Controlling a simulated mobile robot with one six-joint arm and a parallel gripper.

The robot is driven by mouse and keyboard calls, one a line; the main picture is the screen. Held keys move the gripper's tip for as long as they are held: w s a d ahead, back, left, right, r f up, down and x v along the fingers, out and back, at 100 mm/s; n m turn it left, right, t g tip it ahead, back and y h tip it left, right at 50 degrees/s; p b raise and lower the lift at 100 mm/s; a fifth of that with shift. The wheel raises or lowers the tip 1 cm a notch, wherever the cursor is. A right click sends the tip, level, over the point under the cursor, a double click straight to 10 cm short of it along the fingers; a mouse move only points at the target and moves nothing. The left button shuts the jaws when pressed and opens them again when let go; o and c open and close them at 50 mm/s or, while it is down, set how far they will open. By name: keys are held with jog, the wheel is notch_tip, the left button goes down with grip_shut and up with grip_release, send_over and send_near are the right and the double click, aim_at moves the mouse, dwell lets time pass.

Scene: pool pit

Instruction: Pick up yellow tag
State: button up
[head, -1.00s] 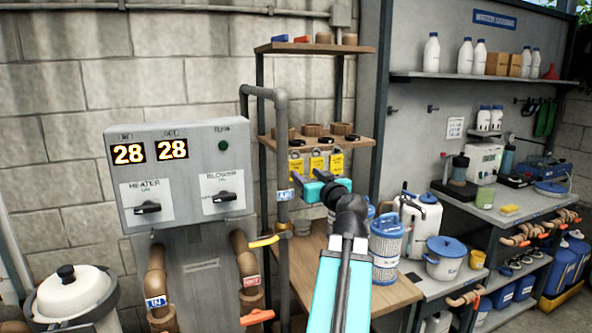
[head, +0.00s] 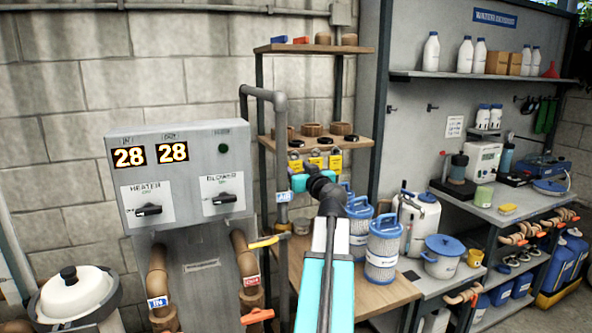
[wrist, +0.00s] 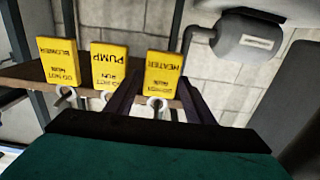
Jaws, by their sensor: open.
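Three yellow tags hang in a row below the front edge of a wooden shelf. In the wrist view they appear upside down: a blower tag (wrist: 57,61), a pump tag (wrist: 110,66) and a heater tag (wrist: 164,71), each with a metal ring. In the head view the tags (head: 335,159) show just above my gripper (head: 298,183), which hides their lower parts. In the wrist view my gripper (wrist: 160,88) is open, with its dark fingers on either side of the heater tag's ring end. I cannot tell whether either finger touches it.
The wooden shelf (head: 345,141) holds brown and black round parts. A grey pipe (head: 281,140) runs close to the left of the tags. The grey heater and blower panel (head: 183,180) stands left. Blue-and-white filter cartridges (head: 384,250) stand on the lower table at right.

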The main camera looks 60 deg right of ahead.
jog(key=shift+p+x, duration=1.2)
jog(key=shift+x, duration=1.35)
jog(key=shift+f, duration=0.1)
jog(key=c, duration=0.8)
